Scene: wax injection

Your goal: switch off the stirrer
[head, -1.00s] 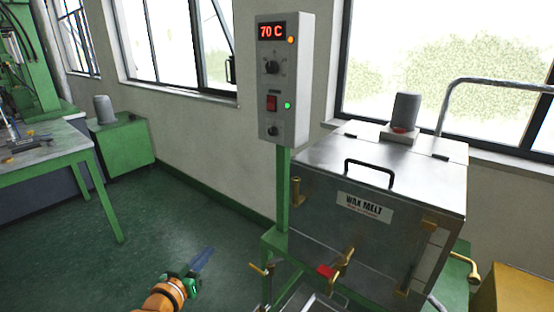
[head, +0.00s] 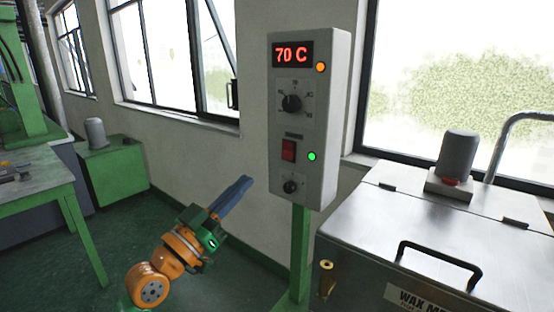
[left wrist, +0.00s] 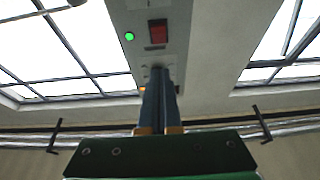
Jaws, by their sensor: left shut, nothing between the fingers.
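The grey control box (head: 305,125) stands on a green post, its display reading 70 C. It has a large dial (head: 291,103), a red rocker switch (head: 289,150) with a lit green lamp (head: 312,156), and a small knob (head: 290,186) below. In the left wrist view the red switch (left wrist: 157,32) and green lamp (left wrist: 129,37) show above the fingertips. My left gripper (head: 246,181) is shut and empty, its blue fingers pointing up at the box's lower left, apparently apart from it. Its fingers (left wrist: 158,72) hide the small knob in the left wrist view. My right gripper is not in view.
The steel wax melt tank (head: 440,240) stands right of the box, with a handle (head: 440,262) and a grey motor (head: 459,155) on its lid. A green table (head: 35,195) is at the left. Windows line the walls. The floor left of the box is open.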

